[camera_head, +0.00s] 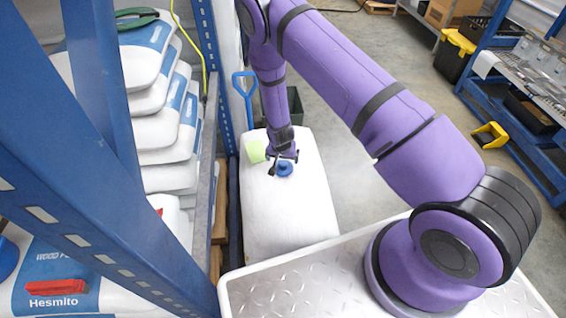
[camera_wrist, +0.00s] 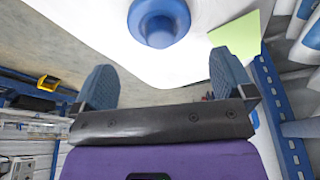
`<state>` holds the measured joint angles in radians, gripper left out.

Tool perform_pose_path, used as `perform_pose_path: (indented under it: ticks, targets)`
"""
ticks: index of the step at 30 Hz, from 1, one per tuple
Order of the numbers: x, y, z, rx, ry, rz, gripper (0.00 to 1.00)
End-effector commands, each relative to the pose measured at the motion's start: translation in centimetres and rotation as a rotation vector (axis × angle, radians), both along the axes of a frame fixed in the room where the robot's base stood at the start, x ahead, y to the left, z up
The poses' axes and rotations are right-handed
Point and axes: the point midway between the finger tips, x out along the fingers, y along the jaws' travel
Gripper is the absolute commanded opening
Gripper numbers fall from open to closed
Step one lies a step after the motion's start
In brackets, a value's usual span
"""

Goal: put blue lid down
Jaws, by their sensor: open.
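In the wrist view the round blue lid (camera_wrist: 158,22) lies on the white surface, beyond the fingertips. My gripper (camera_head: 284,157) is just above and beside the lid. In the wrist view my gripper (camera_wrist: 163,88) has its two fingers spread wide, with nothing between them. The lid appears apart from both fingers. Whether the lid covers an opening is hidden.
A yellow-green note (camera_head: 256,152) lies on the hopper top beside the gripper. A blue shelf post (camera_head: 207,50) and stacked white bags (camera_head: 165,130) stand close on the left. A blue shovel (camera_head: 245,88) stands behind the hopper. Open floor (camera_head: 345,150) lies to the right.

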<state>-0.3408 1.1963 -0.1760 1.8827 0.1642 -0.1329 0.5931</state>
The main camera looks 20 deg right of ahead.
Motion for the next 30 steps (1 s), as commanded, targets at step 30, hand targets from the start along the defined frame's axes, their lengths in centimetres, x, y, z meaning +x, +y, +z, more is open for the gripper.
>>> perform_pose_path:
  ticks: [30]
  targets:
    - [0.5,0.7,18.5,0.061,-0.021,0.043,1.0]
